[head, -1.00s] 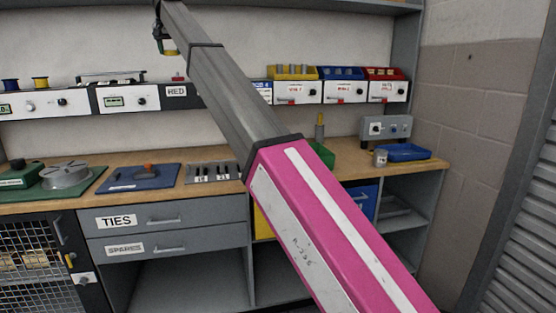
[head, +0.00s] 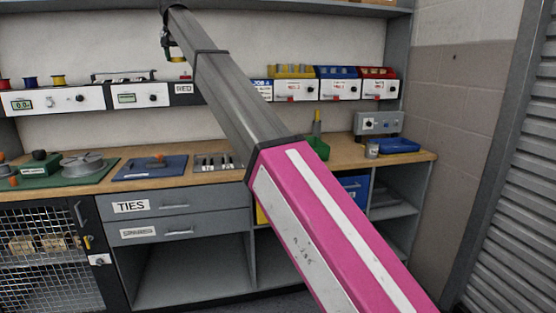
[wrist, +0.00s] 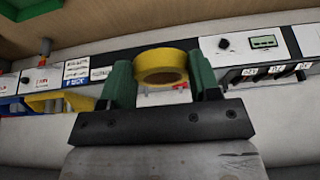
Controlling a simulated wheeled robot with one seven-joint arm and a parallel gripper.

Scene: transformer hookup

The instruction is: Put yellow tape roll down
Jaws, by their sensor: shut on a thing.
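The yellow tape roll (wrist: 161,67) sits between the two green fingers of my gripper (wrist: 160,80) in the wrist view. The fingers are shut on it from both sides, and its round hole shows. In the head view my gripper (head: 170,42) is small and dark at the top left, high above the bench against the pale wall. A small bit of the yellow tape roll (head: 179,59) shows below it.
The wooden bench (head: 226,174) holds a blue mat (head: 150,168), a slotted grey plate (head: 215,162), a green tray (head: 318,147) and a blue tray (head: 398,146). Yellow, blue and red bins (head: 337,72) stand on the shelf above. My pink arm link hides part of the bench.

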